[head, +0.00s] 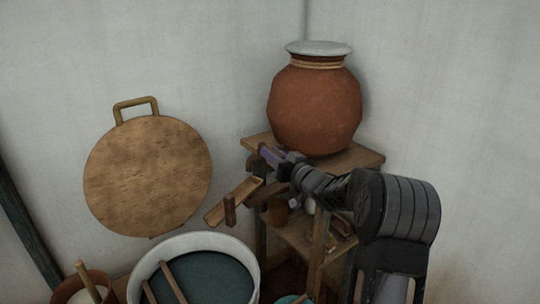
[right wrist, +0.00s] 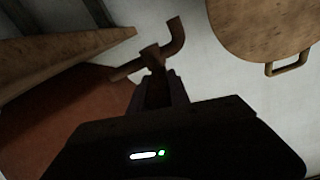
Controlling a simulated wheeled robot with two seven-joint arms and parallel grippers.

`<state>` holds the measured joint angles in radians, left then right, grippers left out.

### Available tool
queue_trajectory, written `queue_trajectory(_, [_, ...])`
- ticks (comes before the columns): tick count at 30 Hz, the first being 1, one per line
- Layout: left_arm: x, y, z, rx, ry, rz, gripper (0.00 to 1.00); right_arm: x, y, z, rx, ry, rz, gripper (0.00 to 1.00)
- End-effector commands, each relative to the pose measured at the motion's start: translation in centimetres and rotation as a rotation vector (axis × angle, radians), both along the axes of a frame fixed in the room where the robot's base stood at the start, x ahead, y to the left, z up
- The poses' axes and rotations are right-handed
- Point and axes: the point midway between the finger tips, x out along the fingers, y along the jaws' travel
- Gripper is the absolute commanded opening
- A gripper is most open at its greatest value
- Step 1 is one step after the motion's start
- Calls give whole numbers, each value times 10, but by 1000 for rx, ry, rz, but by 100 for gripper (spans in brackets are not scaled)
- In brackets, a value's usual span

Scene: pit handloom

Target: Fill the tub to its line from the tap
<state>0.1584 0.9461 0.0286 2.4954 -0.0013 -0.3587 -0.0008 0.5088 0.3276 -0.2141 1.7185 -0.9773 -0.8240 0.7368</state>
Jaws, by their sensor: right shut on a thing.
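A round white-walled tub (head: 192,241) stands at the bottom of the head view, cut off by the lower edge. Dark teal liquid (head: 212,275) shows inside; I cannot make out a fill line. A large clay pot (head: 315,108) with a pale lid stands on a wooden stand. My right gripper (head: 267,156) is at the stand's upper left, below the pot. In the right wrist view it is shut on what looks like the handle of a brown tap (right wrist: 172,42) with a bent spout. No running water can be made out. My left gripper is out of view.
A wooden trough (head: 242,190) slopes down leftward from the stand (head: 368,157) above the tub. Wooden sticks (head: 174,282) lean in the tub. A round wooden lid (head: 147,175) hangs on the wall. A small brown pot (head: 64,290) stands lower left.

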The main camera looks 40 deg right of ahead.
Motion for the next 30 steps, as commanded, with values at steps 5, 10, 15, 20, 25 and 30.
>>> queue_trajectory(5, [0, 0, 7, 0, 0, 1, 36, -1, -4, 1, 0, 2, 38, 0])
queue_trajectory(10, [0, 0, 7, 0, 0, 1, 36, 0, -4, 1, -2, 0, 49, 0])
queue_trajectory(15, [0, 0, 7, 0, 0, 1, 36, 0, -4, 1, -2, -2, 48, 0])
queue_trajectory(20, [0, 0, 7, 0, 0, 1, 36, 0, -4, 2, -2, -3, 48, 30])
queue_trajectory(25, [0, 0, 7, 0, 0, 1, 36, 0, -3, 1, -1, -3, 49, 44])
queue_trajectory(30, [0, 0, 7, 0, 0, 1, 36, 0, -3, 1, -1, -2, 50, 44])
